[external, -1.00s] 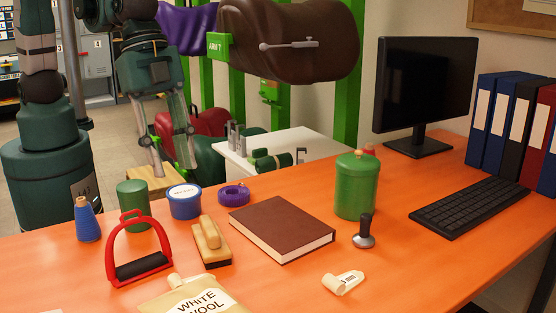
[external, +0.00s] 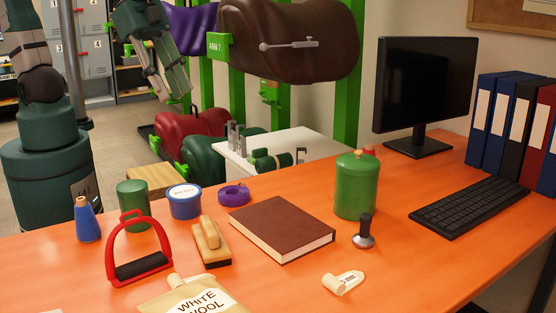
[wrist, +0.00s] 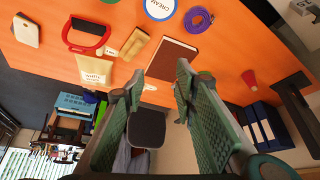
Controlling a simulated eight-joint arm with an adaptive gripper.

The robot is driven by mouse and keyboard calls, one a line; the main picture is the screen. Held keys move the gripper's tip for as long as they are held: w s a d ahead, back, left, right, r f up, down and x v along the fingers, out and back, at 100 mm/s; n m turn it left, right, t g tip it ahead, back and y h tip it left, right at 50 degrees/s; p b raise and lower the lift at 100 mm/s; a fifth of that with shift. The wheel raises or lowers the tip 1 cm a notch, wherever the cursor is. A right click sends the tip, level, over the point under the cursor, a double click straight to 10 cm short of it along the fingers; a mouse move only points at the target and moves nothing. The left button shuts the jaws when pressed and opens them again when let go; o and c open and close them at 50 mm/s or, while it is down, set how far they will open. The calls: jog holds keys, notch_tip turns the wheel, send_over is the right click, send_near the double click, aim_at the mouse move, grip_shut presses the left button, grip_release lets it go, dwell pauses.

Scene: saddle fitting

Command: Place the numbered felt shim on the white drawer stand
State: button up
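The felt shim (external: 343,283) is a small cream tag with a dark-printed label, lying on the orange desk near its front. The print is too small to read. It also shows in the wrist view (wrist: 150,87), partly between the fingertips and far beyond them. The white drawer stand (external: 312,142) is behind the desk, with metal tools and a green roll on its top; its front is largely hidden. My gripper (external: 177,92) is in the air behind the desk, left of the stand and far from the shim. Its fingers are apart and empty in the wrist view (wrist: 160,72).
The orange desk (external: 300,280) holds a brown book (external: 282,228), green canister (external: 356,188), tamper-like tool (external: 364,232), brush (external: 211,242), red stirrup (external: 140,268) and wool packet (external: 190,298). A monitor (external: 424,90) stands at the back right. Saddles (external: 290,40) hang on green racks behind the stand.

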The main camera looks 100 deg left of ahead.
jog(key=s+a+r+n+t+y, duration=0.1)
jog(key=s+a+r+n+t, duration=0.1)
jog(key=s+a, duration=0.8)
jog(key=shift+s+a+n, duration=0.4)
jog(key=shift+a+n, duration=0.15)
jog(key=shift+n, duration=0.15)
jog(key=shift+o, duration=0.5)
jog(key=shift+w+d, duration=0.1)
jog(key=w+d+f+m+g+h, duration=0.1)
jog(key=w+d+f+m+g, duration=0.3)
jog(key=w+d, duration=1.15)
jog(key=w+d+f+m, duration=0.1)
jog(key=w+d+f, duration=0.1)
jog(key=d+f, duration=0.4)
jog(key=w+d+f+m+g, duration=0.1)
jog(key=w+d+f+m, duration=0.1)
jog(key=d+f, duration=0.4)
jog(key=w+d+f+m, duration=0.1)
jog(key=w+d+f, duration=0.1)
jog(key=d+f, duration=0.4)
jog(key=shift+d+m+g+p, duration=0.4)
jog(key=shift+d, duration=1.05)
jog(key=shift+s+d+f, duration=0.1)
jog(key=shift+d+f, duration=0.3)
jog(key=shift+f, duration=0.1)
